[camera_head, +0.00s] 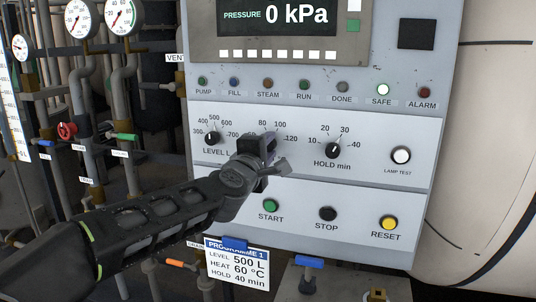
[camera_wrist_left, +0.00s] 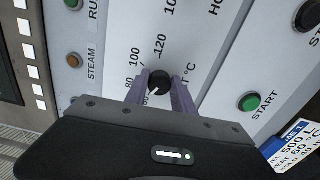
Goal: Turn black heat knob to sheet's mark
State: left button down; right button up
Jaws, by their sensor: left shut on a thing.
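The black heat knob (camera_wrist_left: 158,82) sits between the two purple-grey fingers of my left gripper (camera_wrist_left: 159,95) in the left wrist view. The fingers are shut on the knob's sides. Printed numbers 80, 100 and 120 show around it; the lower numbers are partly hidden by my gripper. The knob's exact setting is too small to read. In the head view my left gripper (camera_head: 268,160) covers the heat knob. The sheet (camera_head: 237,264) hangs below the panel and reads level 500 L, heat 60 °C, hold 40 min. My right gripper is not in view.
The level knob (camera_head: 211,138) is left of my gripper and the hold knob (camera_head: 332,151) right. Below are the green start (camera_head: 270,206), black stop (camera_head: 328,214) and yellow reset (camera_head: 389,223) buttons. The display (camera_head: 280,17) reads 0 kPa. Pipes and valves stand at the left.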

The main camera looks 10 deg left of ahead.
pick_arm(q)
jog(key=shift+n+b, duration=0.4)
jog(key=shift+n, duration=0.8)
jog(key=c, duration=1.1)
grip_release()
jog(key=shift+o, duration=0.2)
jog(key=s, duration=0.7)
jog(key=shift+s+a, duration=0.25)
jog(key=shift+s, duration=0.1)
